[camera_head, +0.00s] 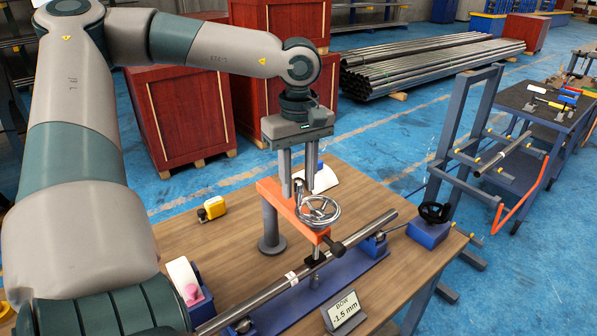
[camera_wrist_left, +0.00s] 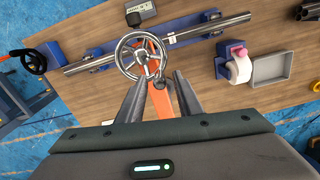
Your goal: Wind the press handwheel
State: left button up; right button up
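The press handwheel (camera_head: 318,211) is a chrome spoked wheel on the orange press arm (camera_head: 279,199), which stands on a grey post. My left gripper (camera_head: 297,192) points down just above the wheel's far left side, over a small upright chrome handle. In the left wrist view the handwheel (camera_wrist_left: 140,55) lies beyond the fingertips, and the left gripper (camera_wrist_left: 159,78) is open with a clear gap between its fingers. I cannot tell whether a finger touches the handle. A steel tube (camera_head: 367,236) lies under the press. My right gripper is not in view.
A display (camera_head: 345,309) reads BOW -1.5 mm. A blue box with a black handwheel (camera_head: 428,232) stands at the table's right end. A yellow tape measure (camera_head: 212,208) and a white roll (camera_head: 185,281) are on the table (camera_head: 232,238). A rack (camera_head: 470,150) stands beyond.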

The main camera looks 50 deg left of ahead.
pick_arm(q)
jog(key=shift+b, duration=0.45)
dwell(0.4)
grip_shut()
